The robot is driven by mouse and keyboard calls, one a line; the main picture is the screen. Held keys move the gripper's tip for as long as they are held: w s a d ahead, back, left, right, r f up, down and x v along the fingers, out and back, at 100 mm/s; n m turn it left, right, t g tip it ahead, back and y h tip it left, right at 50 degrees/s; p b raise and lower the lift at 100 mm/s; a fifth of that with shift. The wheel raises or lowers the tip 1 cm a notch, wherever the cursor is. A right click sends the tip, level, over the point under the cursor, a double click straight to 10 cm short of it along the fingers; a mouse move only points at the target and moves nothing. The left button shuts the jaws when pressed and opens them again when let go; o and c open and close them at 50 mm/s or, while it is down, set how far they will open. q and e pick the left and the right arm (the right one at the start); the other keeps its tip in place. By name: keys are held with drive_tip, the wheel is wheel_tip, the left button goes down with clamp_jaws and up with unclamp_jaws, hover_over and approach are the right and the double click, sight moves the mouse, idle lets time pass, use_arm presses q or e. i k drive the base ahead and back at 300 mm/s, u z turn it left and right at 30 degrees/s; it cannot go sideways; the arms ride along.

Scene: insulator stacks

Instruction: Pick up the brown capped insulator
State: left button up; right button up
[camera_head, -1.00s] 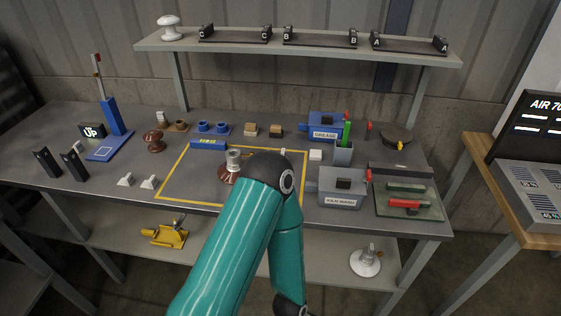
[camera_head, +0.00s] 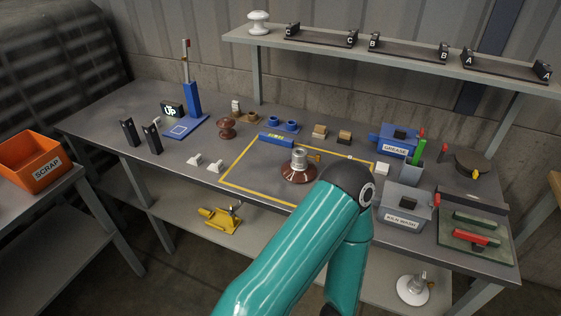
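A brown insulator with a grey metal cap (camera_head: 298,168) stands upright on the bench inside the yellow outlined square. Its lower right side is close to my teal arm in the picture. A second brown insulator (camera_head: 226,128), with no metal cap visible, stands farther left, outside the square. One teal arm of mine reaches up from the bottom middle and bends back down. Neither gripper shows in this view, so I cannot see what they hold.
An orange SCRAP bin (camera_head: 36,162) sits at the left. A blue gauge stand (camera_head: 190,108), blue GREASE box (camera_head: 393,140) and grey KILN WASH box (camera_head: 403,207) stand on the bench. A shelf (camera_head: 390,57) runs above the back. A white insulator (camera_head: 413,289) is below.

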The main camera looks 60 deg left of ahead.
sight(297, 169)
drive_tip(key=u, duration=0.1)
drive_tip(key=k, duration=1.2)
drive_tip(key=u, duration=0.65)
drive_tip(key=i, duration=1)
drive_tip(key=u, duration=0.05)
